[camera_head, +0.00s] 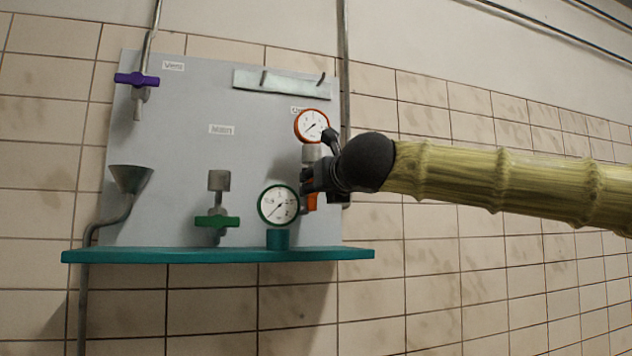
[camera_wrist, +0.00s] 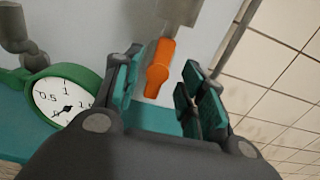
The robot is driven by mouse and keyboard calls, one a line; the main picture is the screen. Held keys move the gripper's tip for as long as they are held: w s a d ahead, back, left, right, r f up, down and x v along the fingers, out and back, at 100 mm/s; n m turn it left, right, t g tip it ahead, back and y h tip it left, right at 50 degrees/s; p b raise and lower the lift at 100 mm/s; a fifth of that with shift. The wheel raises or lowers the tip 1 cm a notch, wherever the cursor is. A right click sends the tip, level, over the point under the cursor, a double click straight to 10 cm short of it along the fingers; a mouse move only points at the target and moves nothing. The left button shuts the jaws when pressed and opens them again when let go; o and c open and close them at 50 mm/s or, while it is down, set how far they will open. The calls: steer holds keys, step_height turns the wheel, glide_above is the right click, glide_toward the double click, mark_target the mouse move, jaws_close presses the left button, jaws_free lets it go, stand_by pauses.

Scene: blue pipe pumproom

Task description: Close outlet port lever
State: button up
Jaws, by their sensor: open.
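The outlet port lever is an orange handle (camera_wrist: 159,66) on a grey valve body (camera_wrist: 172,12). In the head view only slivers of the orange handle (camera_head: 312,201) show, the rest being hidden behind my gripper (camera_head: 318,183). In the wrist view my gripper (camera_wrist: 160,92) is open, and the lever appears between its two teal-padded fingers, with gaps on both sides. I cannot tell whether a finger touches it. The label above the outlet is partly hidden (camera_head: 299,111).
A green-rimmed gauge (camera_head: 278,205) stands close left of my gripper on the teal shelf (camera_head: 170,256). An orange-rimmed gauge (camera_head: 311,125) is just above. A green Main lever (camera_head: 217,221), purple Vent lever (camera_head: 137,79) and funnel (camera_head: 131,179) are further left. The tiled wall on the right is bare.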

steer(key=x, duration=0.2)
steer(key=shift+w+a, duration=0.1)
steer(key=shift+w, duration=0.25)
jaws_close()
